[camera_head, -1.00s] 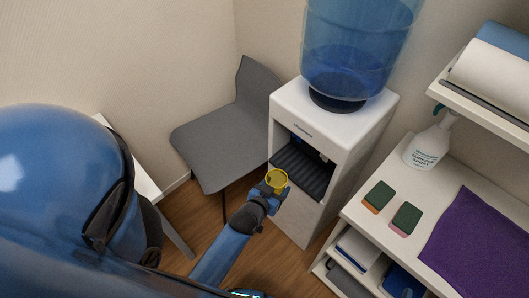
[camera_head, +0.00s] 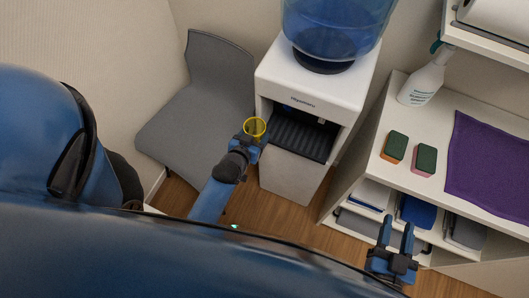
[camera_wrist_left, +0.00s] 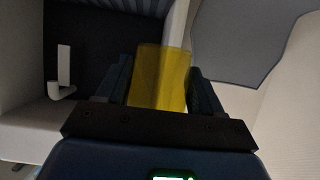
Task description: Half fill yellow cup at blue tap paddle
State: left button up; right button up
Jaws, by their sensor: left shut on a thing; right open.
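The yellow cup (camera_head: 255,127) is translucent and held in my left gripper (camera_head: 249,141), in front of and left of the water dispenser's recess. In the left wrist view the cup (camera_wrist_left: 160,78) sits between both fingers of my left gripper (camera_wrist_left: 160,90). I cannot tell whether it holds water. The white dispenser (camera_head: 316,87) has a dark recess with a ribbed drip tray (camera_head: 300,138). Small bluish parts show under its top, too small to identify as the blue tap paddle. A pale L-shaped lever (camera_wrist_left: 64,75) shows in the left wrist view. My right gripper (camera_head: 396,232) is open and empty.
A blue water bottle (camera_head: 335,25) tops the dispenser. A grey chair (camera_head: 200,110) stands left of it. A white shelf unit on the right carries two sponges (camera_head: 395,146) (camera_head: 426,158), a spray bottle (camera_head: 422,82) and a purple cloth (camera_head: 490,165).

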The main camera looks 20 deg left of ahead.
pick_arm(q)
jog(key=shift+d, duration=0.1)
jog(key=s+d+f+m+h+b, duration=0.2)
jog(key=s+d+f+b, duration=0.1)
jog(key=d+f+b, duration=0.2)
jog(key=shift+d+b, duration=0.2)
jog(key=shift+b, duration=0.65)
jog(key=shift+w, duration=0.2)
jog(key=b, duration=0.4)
send_over(282, 132)
jog(key=s, duration=0.4)
jog(key=shift+w, duration=1.5)
jog(key=shift+w, duration=0.4)
